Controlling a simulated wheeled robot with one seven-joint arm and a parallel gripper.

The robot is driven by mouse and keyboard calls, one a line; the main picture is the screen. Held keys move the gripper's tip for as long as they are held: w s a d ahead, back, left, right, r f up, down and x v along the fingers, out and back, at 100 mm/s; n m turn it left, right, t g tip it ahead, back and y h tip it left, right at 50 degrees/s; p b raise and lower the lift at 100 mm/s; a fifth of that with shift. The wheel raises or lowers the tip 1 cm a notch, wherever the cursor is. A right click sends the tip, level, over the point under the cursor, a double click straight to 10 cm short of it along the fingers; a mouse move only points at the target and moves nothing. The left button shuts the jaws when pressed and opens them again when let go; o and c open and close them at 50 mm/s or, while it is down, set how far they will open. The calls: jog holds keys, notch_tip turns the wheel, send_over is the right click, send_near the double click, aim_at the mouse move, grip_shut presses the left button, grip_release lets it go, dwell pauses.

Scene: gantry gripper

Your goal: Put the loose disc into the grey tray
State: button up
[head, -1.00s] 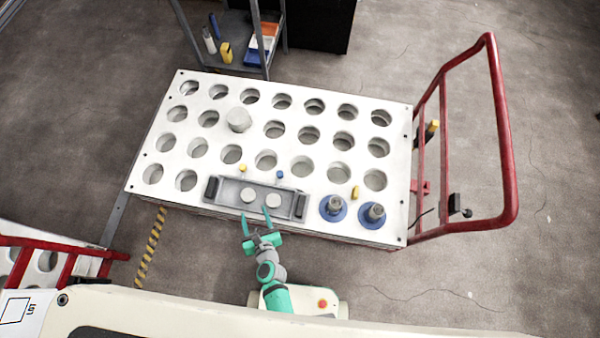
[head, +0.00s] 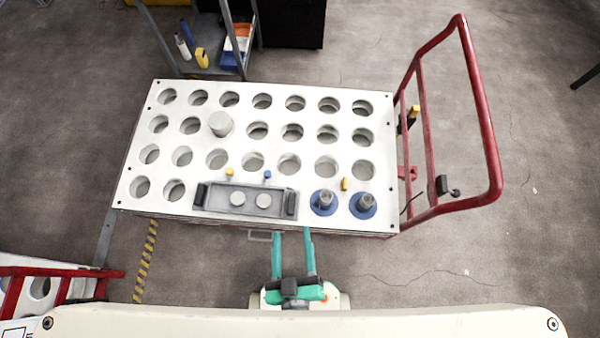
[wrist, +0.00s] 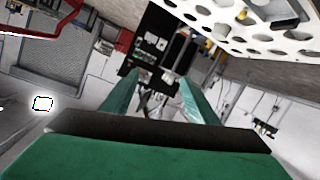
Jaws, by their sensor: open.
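The grey tray (head: 215,208) lies near the front edge of the white perforated table top, with a dark upright block at each end. Two pale round discs lie inside it side by side, a left disc (head: 237,198) and a right disc (head: 263,201). I see no disc lying loose outside the tray. My gripper (head: 292,232) is open and empty, in front of the table edge and to the right of the discs, clear of the tray. The wrist view shows its two green fingers (wrist: 160,88) apart with nothing between them.
The white table top (head: 330,100) has rows of round holes. A pale cylinder (head: 221,124) stands at one hole. A red rail (head: 489,150) bounds the right side.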

jog(key=r+m, duration=0.1)
jog(key=d+r+m, duration=0.1)
jog(key=r+m, duration=0.1)
jog(key=d+r+m+h, duration=0.1)
jog(key=shift+s+r, duration=0.15)
jog(key=shift+s, duration=0.25)
dwell(0.9)
